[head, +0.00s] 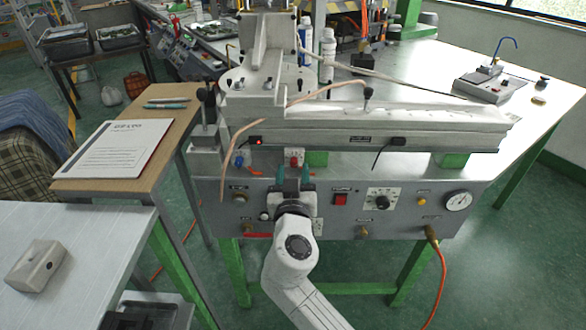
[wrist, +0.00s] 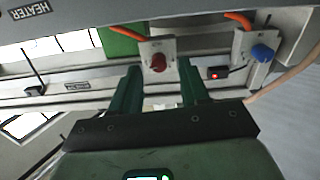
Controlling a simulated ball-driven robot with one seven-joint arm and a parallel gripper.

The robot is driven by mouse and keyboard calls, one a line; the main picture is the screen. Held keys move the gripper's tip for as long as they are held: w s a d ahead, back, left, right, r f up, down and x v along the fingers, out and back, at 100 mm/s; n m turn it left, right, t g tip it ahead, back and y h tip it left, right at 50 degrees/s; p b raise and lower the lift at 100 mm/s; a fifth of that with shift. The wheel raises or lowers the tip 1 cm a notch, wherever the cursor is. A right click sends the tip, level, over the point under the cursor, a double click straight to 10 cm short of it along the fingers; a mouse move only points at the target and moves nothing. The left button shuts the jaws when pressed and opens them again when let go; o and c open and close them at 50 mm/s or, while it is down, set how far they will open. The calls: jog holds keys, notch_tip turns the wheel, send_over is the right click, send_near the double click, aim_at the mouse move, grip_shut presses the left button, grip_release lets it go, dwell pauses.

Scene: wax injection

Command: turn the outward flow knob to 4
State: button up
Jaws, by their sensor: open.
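My gripper (head: 293,172) is in front of the machine's front panel, its two green fingers apart and empty. In the wrist view my gripper (wrist: 158,74) has its fingers on either side of a red knob (wrist: 158,62) on a light plate; I cannot tell whether they touch it. The red knob also shows in the head view (head: 294,156), just above the fingers. A blue knob (head: 238,160) is to its left; it also shows in the wrist view (wrist: 262,53). A black dial knob (head: 382,202) on a white scale is farther right. I cannot read which is the outward flow knob.
A red switch (head: 340,199) and a pressure gauge (head: 458,201) are on the panel (head: 400,222). An orange hose (head: 441,275) hangs at the right. A long machine bed (head: 430,126) overhangs the panel.

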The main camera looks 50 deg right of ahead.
jog(key=shift+w+d, duration=0.35)
jog(key=shift+d, duration=0.15)
grip_shut()
